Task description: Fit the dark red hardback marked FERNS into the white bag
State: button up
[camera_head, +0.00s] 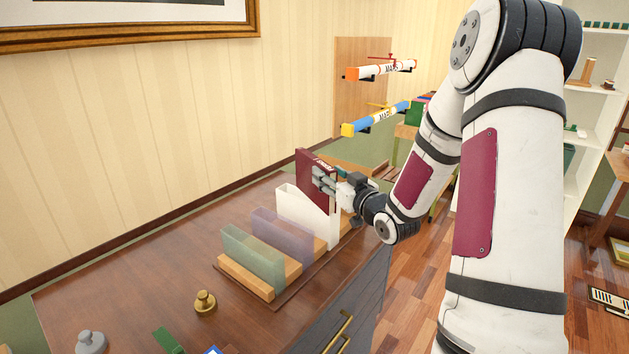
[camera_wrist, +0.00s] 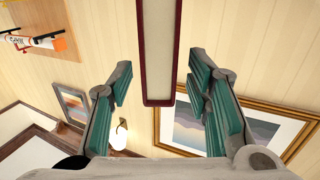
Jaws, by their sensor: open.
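The dark red hardback (camera_head: 306,164) stands upright in the head view, at the far side of the white bag (camera_head: 292,208). Its lower part is hidden, so I cannot tell whether any of it is inside the bag. The white bag is an open-topped holder with a sloping top edge, upright on the desk. My gripper (camera_head: 318,181) is at the book's right side, above the bag. In the wrist view my gripper (camera_wrist: 159,90) is open, and the book's cream page edge (camera_wrist: 159,50) lies between the fingers with a gap on both sides.
A purple holder (camera_head: 278,232) and a green holder (camera_head: 252,262) stand in a row nearer than the bag, with wooden blocks beside them. A brass weight (camera_head: 204,303) stands on the desk (camera_head: 130,270). Two map tubes (camera_head: 383,70) hang beyond. The desk's left part is largely clear.

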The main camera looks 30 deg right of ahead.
aim_at(319, 166)
jog(key=shift+w+d, duration=0.15)
jog(key=shift+w, duration=2.85)
jog(key=shift+c, duration=0.2)
grip_shut()
